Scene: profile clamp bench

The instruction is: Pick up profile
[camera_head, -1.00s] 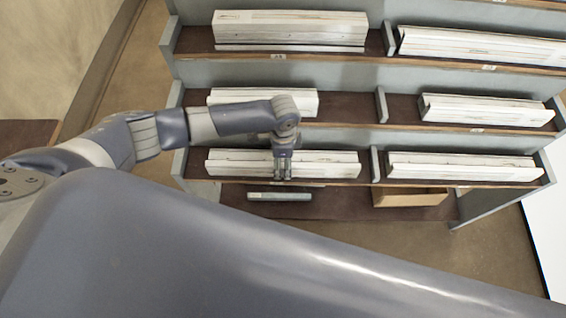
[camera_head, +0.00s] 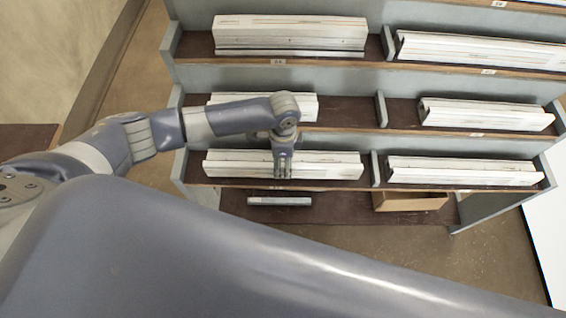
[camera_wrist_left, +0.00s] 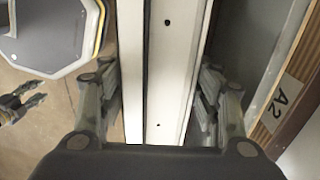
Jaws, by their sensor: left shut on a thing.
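A long white profile (camera_head: 335,166) lies along the lower left compartment of the shelf rack. My left gripper (camera_head: 283,173) points down over its middle and is shut on it. In the left wrist view the profile (camera_wrist_left: 168,70) runs between the two fingers of my left gripper (camera_wrist_left: 168,110), with small dark holes along its face. From these views I cannot tell whether it is clear of the shelf. A small dark gripper, apparently my right one (camera_wrist_left: 22,101), shows at the left edge of the wrist view; its finger state is unclear.
The grey rack holds more white profiles, among them one in the lower right compartment (camera_head: 465,172). A grey divider (camera_head: 375,168) stands just right of the held profile. An A2 label (camera_wrist_left: 283,96) marks the shelf edge. A cardboard box (camera_head: 410,200) and a grey bar (camera_head: 279,200) are below.

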